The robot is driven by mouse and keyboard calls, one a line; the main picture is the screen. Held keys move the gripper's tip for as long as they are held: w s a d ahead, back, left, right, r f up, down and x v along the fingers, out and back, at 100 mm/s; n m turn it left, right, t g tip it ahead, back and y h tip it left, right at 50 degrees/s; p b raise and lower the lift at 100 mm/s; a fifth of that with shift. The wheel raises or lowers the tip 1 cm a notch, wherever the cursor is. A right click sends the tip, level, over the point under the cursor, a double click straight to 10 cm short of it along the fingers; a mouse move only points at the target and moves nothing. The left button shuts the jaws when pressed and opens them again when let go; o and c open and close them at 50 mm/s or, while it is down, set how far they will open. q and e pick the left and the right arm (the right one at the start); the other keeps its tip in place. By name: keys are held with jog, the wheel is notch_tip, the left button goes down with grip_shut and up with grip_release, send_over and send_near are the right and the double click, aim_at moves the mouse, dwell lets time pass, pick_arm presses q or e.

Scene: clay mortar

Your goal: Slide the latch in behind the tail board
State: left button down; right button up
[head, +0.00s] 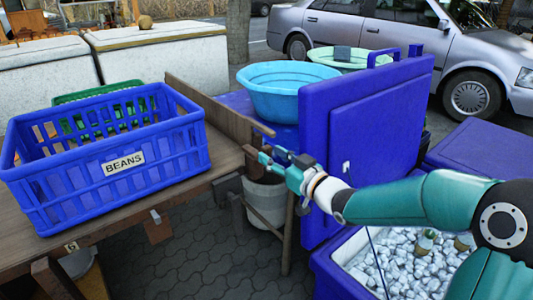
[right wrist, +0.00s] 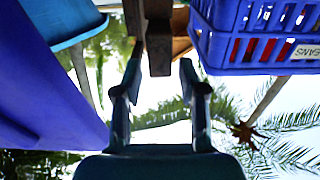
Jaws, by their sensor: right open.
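The brown tail board (head: 215,108) stands on edge along the right end of the wooden table. A short brown wooden piece (head: 254,165), which looks like the latch, sits at the table's near right corner by the board's near end. My right gripper (head: 268,155) is just right of this piece, its fingers pointing left at it. In the right wrist view the gripper (right wrist: 160,68) is open, and a dark brown wooden piece (right wrist: 159,42) shows ahead between the fingertips. Nothing is held. I cannot tell whether the fingers touch the wood. My left gripper is not in view.
A blue crate marked BEANS (head: 110,160) stands on the table (head: 130,218), left of the board. A blue cooler's raised lid (head: 365,140) stands close behind my right forearm. A light blue basin (head: 285,92) and a white bucket (head: 265,203) are nearby.

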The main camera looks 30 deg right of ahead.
aim_at(269, 153)
jog(key=shift+w+a, duration=0.1)
jog(key=shift+w, duration=1.55)
grip_shut()
